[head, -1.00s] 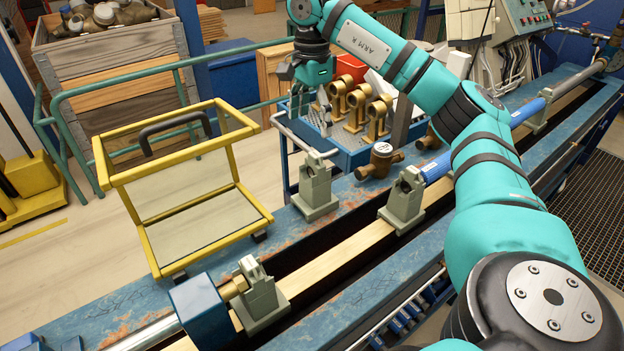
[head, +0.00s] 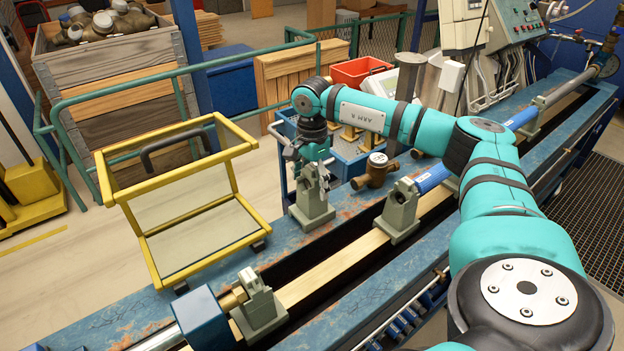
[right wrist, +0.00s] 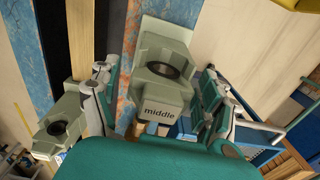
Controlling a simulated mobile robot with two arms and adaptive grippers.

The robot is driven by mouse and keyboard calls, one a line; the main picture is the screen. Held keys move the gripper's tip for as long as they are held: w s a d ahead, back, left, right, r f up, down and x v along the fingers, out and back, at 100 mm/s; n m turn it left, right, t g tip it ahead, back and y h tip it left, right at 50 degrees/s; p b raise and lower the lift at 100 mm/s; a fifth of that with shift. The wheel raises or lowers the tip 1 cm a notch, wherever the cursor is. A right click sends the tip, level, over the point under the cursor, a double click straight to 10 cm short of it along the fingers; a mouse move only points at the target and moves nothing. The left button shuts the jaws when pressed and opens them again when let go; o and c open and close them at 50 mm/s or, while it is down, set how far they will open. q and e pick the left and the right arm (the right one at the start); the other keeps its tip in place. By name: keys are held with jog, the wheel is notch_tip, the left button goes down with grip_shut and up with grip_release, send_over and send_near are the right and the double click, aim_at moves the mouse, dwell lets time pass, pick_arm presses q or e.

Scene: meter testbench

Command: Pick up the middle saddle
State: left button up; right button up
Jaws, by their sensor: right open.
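The middle saddle (head: 314,209) is a grey-green block on a broad foot, standing upright on the blue bench's edge strip. In the right wrist view the saddle (right wrist: 162,68) carries the word "middle" and has a dark round hole. My right gripper (head: 312,168) is at the top of this saddle, pointing down and partly hiding it. In the right wrist view its open fingers (right wrist: 157,88) stand on either side of the saddle, with a gap visible on the right; contact on the left is unclear. My left gripper is not in view.
Two similar saddles stand on the bench rail, one right (head: 399,212) and one nearer (head: 260,305). A brass meter (head: 375,172) sits behind the middle saddle.

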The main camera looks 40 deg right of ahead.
grip_shut()
dwell(0.6)
jog(key=shift+r, duration=0.1)
